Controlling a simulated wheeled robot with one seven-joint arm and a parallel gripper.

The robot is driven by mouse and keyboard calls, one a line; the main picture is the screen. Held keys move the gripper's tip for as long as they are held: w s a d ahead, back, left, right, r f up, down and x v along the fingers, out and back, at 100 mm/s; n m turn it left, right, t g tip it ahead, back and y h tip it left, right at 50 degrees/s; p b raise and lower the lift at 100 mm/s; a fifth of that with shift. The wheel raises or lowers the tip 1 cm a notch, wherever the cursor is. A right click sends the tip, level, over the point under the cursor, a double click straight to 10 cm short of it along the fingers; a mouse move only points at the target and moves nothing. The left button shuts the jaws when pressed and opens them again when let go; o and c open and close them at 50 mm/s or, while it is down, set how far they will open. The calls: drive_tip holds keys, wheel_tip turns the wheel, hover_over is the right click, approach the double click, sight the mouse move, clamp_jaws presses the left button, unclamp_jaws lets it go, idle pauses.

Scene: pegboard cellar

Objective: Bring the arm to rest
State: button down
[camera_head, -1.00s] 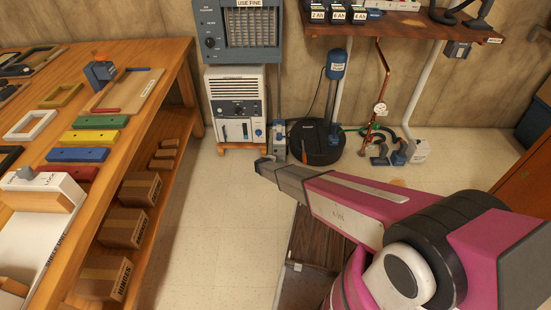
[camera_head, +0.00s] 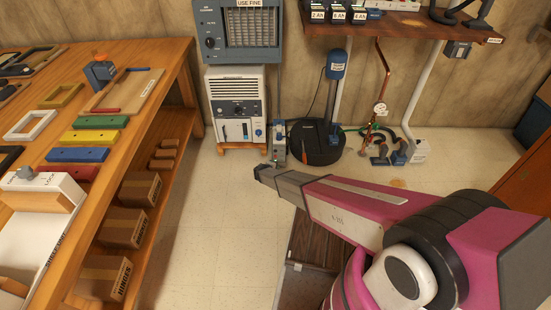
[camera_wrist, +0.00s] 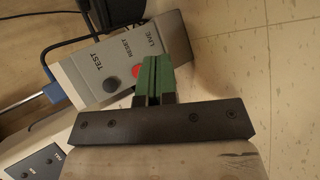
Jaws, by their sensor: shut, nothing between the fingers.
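My arm, magenta, grey and black, reaches from the lower right toward the middle of the head view. Its dark end, with my gripper (camera_head: 275,163), is over the floor near a small grey box. In the wrist view my gripper (camera_wrist: 153,78) has green fingers pressed together with nothing between them. Behind them is the grey box (camera_wrist: 85,75) marked TEST, RESET and LIVE, with a red and a black button. The fingers overlap its edge in this view; I cannot tell whether they touch it.
A wooden bench (camera_head: 170,58) with coloured bars stands left, cartons on its lower shelf. A white unit (camera_head: 236,103), a black round base (camera_head: 318,148) with a blue-topped post, and pipes stand behind my gripper. A dark brown cabinet (camera_head: 305,245) is beneath my arm. Pale floor (camera_head: 205,220) is open between.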

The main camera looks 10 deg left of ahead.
drive_tip(key=shift+r, duration=0.1)
idle(0.7)
drive_tip(key=s+d+r+m+g+h, duration=0.1)
drive_tip(key=s+d+r+m+g, duration=0.2)
drive_tip(key=d+r, duration=1)
drive_tip(key=s+d+r+m+g+h, duration=0.1)
drive_tip(key=d+r+m+g, duration=0.3)
drive_tip(key=d+r, duration=0.85)
drive_tip(key=s+d+r+m+g+y, duration=0.3)
drive_tip(key=s+d+r+m+y, duration=0.3)
drive_tip(key=s+d+r, duration=1.2)
wheel_tip(320, 180, up, 2)
drive_tip(key=shift+s+r+m+g, duration=0.25)
drive_tip(key=shift+s+m+g, duration=0.15)
drive_tip(key=shift+m, duration=0.7)
drive_tip(key=shift+d, duration=0.1)
